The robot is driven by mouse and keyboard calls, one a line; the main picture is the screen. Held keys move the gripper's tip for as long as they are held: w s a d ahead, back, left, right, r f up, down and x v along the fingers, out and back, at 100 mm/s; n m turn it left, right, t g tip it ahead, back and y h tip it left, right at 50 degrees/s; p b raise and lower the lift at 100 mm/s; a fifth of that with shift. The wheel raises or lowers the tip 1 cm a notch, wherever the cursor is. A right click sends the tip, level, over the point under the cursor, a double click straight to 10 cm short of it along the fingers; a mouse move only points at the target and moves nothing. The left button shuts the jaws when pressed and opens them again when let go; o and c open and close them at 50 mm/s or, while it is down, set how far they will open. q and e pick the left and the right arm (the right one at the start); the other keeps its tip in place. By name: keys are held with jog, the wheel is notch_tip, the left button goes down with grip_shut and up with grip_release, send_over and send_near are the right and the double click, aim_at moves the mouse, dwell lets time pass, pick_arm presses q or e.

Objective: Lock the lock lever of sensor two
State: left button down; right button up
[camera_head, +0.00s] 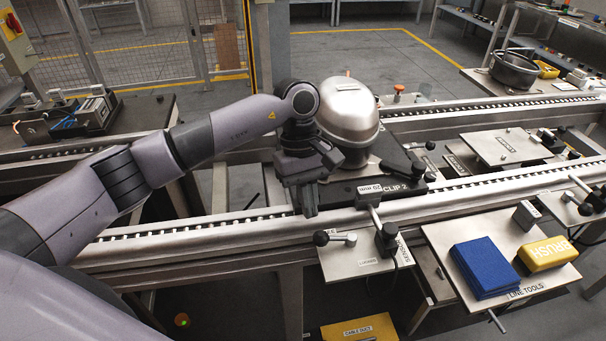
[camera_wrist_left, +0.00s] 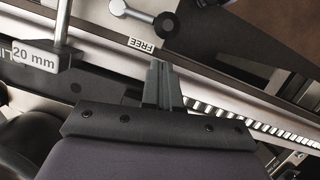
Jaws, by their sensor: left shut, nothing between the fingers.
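The lock lever (camera_head: 338,238) has a black hub at its left, a silver bar and a round end. It sits on a light plate (camera_head: 345,266) in front of the rail. The lever also shows at the top of the left wrist view (camera_wrist_left: 140,14), with a FREE label (camera_wrist_left: 142,44) beside its hub. A black sensor block (camera_head: 387,238) stands to its right. My left gripper (camera_head: 310,210) points down just behind and above the lever, apart from it. In the left wrist view its fingers (camera_wrist_left: 164,72) are together and empty. My right gripper is out of view.
A silver domed compressor (camera_head: 348,108) on a dark pallet stands close behind my left gripper. A rod with a 20 mm tag (camera_head: 370,189) rises near the lever.

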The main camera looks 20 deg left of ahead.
pick_arm(q)
jog(key=shift+s+d+f, duration=0.2)
jog(key=shift+s+d, duration=0.55)
